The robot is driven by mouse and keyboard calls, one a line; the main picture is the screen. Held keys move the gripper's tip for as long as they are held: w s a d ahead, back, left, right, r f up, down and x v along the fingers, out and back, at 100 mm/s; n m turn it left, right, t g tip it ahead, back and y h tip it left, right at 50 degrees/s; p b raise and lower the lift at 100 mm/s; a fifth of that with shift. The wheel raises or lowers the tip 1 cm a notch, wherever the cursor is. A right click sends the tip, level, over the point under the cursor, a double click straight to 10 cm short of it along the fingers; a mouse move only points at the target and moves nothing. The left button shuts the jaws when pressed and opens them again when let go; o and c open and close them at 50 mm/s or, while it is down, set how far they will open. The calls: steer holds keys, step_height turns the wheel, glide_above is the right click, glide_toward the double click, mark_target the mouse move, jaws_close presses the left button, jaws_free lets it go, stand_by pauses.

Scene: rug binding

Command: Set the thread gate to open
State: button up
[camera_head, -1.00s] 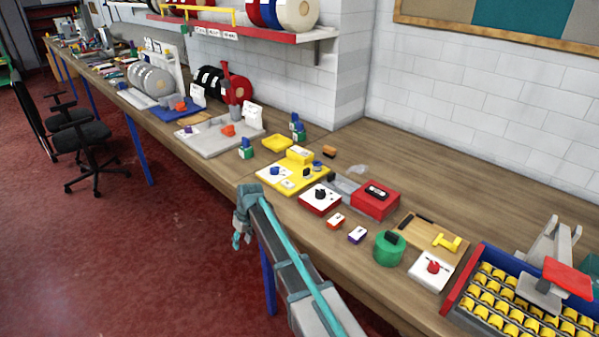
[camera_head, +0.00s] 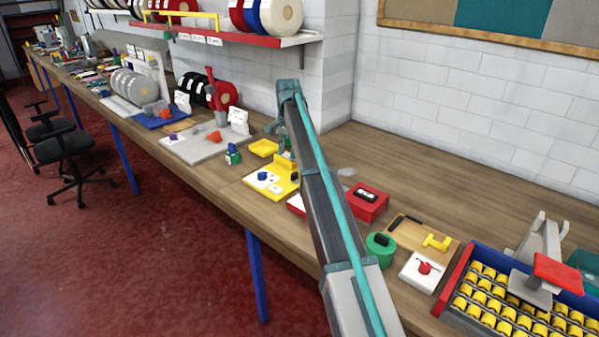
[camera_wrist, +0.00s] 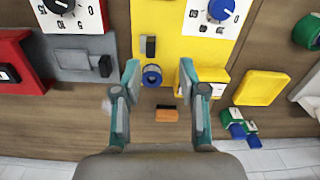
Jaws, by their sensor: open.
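I cannot tell for sure which part is the thread gate; no label can be read. In the wrist view the yellow unit (camera_wrist: 177,48) carries a white dial plate with a blue knob (camera_wrist: 219,9), a small grey-and-black lever or slider (camera_wrist: 148,46) and a blue ring (camera_wrist: 152,75). My gripper (camera_wrist: 158,72) is open and empty, its fingers on either side of the ring in the picture, apparently above it. In the head view the yellow unit (camera_head: 262,188) is partly hidden behind my arm, and my gripper (camera_head: 274,124) is over the bench.
An orange-and-black block (camera_wrist: 167,113) lies behind the unit. A grey plate with a black handle (camera_wrist: 104,66), a red box (camera_head: 366,203) and a yellow tray (camera_wrist: 261,88) are near. A green round container (camera_head: 380,250) stands to the right. The bench's back strip is mostly clear.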

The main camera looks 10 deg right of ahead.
mark_target(294, 173)
steer(key=shift+m, duration=0.7)
steer(key=f, duration=0.3)
steer(key=d+f+p, duration=0.1)
steer(key=f, duration=0.2)
steer(key=d+f+p, duration=0.1)
steer(key=f, duration=0.3)
steer(key=shift+w+d, duration=0.2)
steer(key=shift+c, duration=0.4)
jaws_close()
